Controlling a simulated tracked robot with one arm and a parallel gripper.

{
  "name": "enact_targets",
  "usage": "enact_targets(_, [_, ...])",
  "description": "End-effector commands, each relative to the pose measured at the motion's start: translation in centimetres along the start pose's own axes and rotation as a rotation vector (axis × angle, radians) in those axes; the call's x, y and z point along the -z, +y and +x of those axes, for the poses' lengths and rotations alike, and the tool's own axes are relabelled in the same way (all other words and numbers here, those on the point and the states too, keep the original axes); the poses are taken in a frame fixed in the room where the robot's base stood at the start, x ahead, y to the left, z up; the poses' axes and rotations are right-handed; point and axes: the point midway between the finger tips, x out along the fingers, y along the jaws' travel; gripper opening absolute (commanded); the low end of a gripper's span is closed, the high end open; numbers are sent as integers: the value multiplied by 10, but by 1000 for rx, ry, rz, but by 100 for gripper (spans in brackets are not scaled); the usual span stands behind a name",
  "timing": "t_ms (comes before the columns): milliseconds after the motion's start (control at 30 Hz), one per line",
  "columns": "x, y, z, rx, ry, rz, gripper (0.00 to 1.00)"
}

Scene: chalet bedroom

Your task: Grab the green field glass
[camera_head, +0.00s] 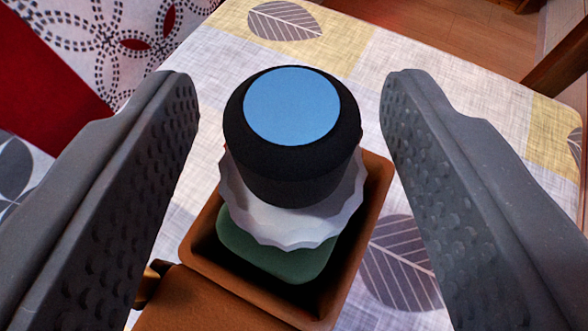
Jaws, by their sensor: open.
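The green field glass (275,257) seems to be the upright piece in the middle. A dark green rounded body shows at the bottom, a white scalloped ring (290,222) above it, and a black cylinder (300,180) with a flat light-blue round face (293,106) on top. I cannot tell whether these are all one piece. The green part sits inside an open brown box (375,180). My gripper (290,82) is open, with one grey finger on each side of the black cylinder. Both fingers look clear of it, and nothing is held.
The box stands on a table with a patchwork leaf-print cloth (420,60). A brown flap with a brass-coloured fitting (152,275) is at the box's near left. Red and white patterned fabric (120,40) is at upper left. Wooden floor (455,28) shows beyond the table.

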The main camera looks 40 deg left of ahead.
Motion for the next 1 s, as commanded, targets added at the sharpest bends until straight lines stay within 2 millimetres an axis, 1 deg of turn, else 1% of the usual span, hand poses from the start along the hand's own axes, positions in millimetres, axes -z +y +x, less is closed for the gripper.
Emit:
enact_targets(33, [0,0,3,0,0,0,50])
enact_targets(233, [0,0,3,-1,-2,1,50])
enact_targets(267, [0,0,3,-1,-2,1,42])
enact_targets(300, [0,0,3,-1,-2,1,31])
enact_targets(367, [0,0,3,-1,-2,1,14])
enact_targets(400, [0,0,3,-1,-2,1,3])
enact_targets(433, [-1,0,3,-1,-3,1,0])
enact_targets(833, [-2,0,2,0,-9,2,0])
enact_targets(1000, [9,0,-2,0,-8,1,0])
